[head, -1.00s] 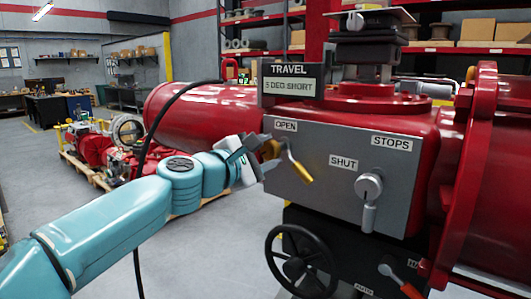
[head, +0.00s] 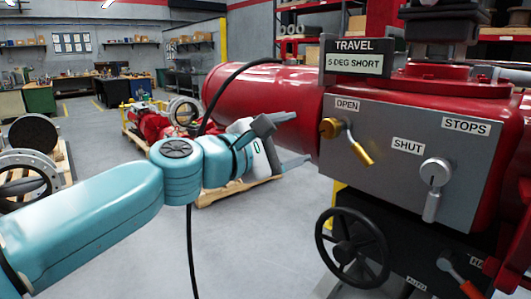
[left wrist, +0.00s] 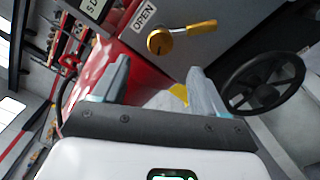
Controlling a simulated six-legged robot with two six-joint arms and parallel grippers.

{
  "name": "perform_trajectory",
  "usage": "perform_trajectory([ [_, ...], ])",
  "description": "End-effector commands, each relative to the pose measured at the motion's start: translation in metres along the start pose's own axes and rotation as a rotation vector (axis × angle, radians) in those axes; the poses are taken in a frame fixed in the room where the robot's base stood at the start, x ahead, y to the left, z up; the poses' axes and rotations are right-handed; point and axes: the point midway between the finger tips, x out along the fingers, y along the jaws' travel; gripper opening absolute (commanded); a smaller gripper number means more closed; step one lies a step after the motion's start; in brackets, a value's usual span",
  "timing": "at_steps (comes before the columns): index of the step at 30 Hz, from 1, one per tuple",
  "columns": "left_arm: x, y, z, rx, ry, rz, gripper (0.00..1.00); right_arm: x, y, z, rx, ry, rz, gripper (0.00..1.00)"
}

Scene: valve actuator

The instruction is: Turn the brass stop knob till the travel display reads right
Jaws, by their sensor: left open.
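The brass stop knob (head: 345,140) sits under the OPEN label on the grey panel (head: 400,175), its yellow lever pointing down and right. It also shows in the left wrist view (left wrist: 160,42), just beyond the fingertips. The travel display (head: 353,63) above the panel appears to read "5 DEG SHORT". My left gripper (head: 292,138) is open and empty, left of the knob and apart from it. Its two fingers also show spread in the left wrist view (left wrist: 158,68). My right gripper is not in view.
A grey knob (head: 435,174) sits beside the SHUT label. Below the panel are a black handwheel (head: 352,247) and a red-handled lever (head: 460,275). A red cylinder (head: 262,98) lies behind my left gripper.

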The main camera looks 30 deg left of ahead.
Motion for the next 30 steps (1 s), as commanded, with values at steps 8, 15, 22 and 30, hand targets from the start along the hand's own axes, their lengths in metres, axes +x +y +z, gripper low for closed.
perform_trajectory([
  [8,-0.053,-0.001,0.0,0.0,0.001,0.0,0.72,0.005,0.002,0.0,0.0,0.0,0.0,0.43],
  [15,-0.064,-0.001,0.0,0.0,0.001,-0.002,0.72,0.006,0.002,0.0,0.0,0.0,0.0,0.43],
  [22,-0.064,0.0,0.0,0.0,0.0,-0.002,0.72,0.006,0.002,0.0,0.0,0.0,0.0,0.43],
  [30,-0.057,-0.004,-0.007,-0.007,0.013,-0.017,0.72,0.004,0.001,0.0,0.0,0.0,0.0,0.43],
])
